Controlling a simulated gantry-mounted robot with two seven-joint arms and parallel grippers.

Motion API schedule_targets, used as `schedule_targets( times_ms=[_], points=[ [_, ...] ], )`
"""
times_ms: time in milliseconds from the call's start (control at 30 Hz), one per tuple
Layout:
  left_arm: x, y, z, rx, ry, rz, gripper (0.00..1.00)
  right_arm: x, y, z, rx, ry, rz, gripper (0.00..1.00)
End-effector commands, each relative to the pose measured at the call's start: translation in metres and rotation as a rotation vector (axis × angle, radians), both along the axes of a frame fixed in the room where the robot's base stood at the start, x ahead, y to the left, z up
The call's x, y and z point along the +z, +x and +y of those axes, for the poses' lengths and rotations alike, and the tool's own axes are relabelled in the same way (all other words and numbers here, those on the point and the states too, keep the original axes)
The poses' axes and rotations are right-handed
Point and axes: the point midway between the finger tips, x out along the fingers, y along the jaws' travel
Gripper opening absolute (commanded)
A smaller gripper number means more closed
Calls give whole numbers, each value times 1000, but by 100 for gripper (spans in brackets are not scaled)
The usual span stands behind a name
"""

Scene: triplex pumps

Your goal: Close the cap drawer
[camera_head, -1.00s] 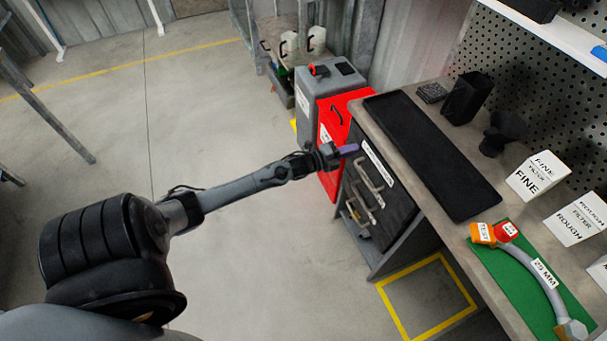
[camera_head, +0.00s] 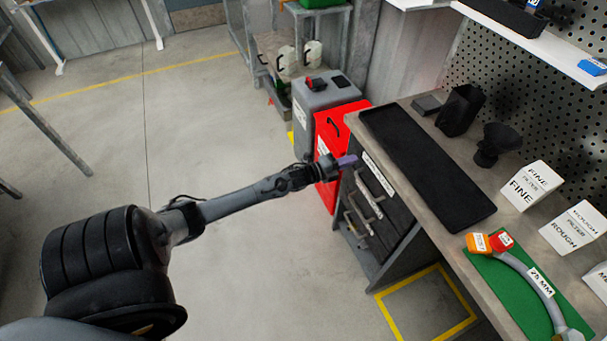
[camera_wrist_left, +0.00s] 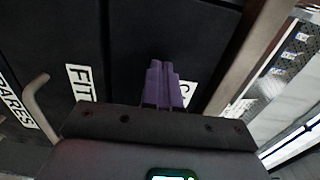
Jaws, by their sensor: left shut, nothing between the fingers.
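The dark drawer stack (camera_head: 390,205) is set under the left end of the workbench. Its top drawer front has a white label (camera_head: 377,173); bar handles show on the stack. In the left wrist view, the drawer front behind the fingers has a label (camera_wrist_left: 187,92) mostly hidden by them. Only a letter or so shows, so I cannot confirm it is the cap drawer. My left gripper (camera_head: 347,160) is shut and empty, its purple fingertips (camera_wrist_left: 163,85) at or very near that front, by its left end. I cannot tell contact or how far the drawer stands out. My right gripper is not in view.
A red cabinet (camera_head: 338,130) and a grey bin (camera_head: 322,93) stand just beyond my left gripper. The bench holds a black tray (camera_head: 430,165), filter boxes and a hose on a green mat (camera_head: 510,290). The floor left of the drawers is clear.

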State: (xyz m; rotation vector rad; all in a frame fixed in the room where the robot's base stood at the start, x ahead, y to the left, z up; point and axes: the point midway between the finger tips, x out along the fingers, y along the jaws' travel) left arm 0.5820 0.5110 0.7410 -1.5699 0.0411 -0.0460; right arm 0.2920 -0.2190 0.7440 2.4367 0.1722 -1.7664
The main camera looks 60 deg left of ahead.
Motion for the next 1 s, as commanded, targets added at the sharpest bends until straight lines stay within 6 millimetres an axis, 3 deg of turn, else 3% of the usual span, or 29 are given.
schedule_targets(
  times_ms=[133,500,867,1000],
  points=[
    [1,-16,-5,-10,-1,7,0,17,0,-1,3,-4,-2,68],
    [-1,-86,-1,-11,0,7,0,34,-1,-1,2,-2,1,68],
    [-4,-116,1,-10,-1,10,0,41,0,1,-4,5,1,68],
    [-19,-131,-12,-1,-40,34,0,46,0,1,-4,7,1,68]
  ],
)
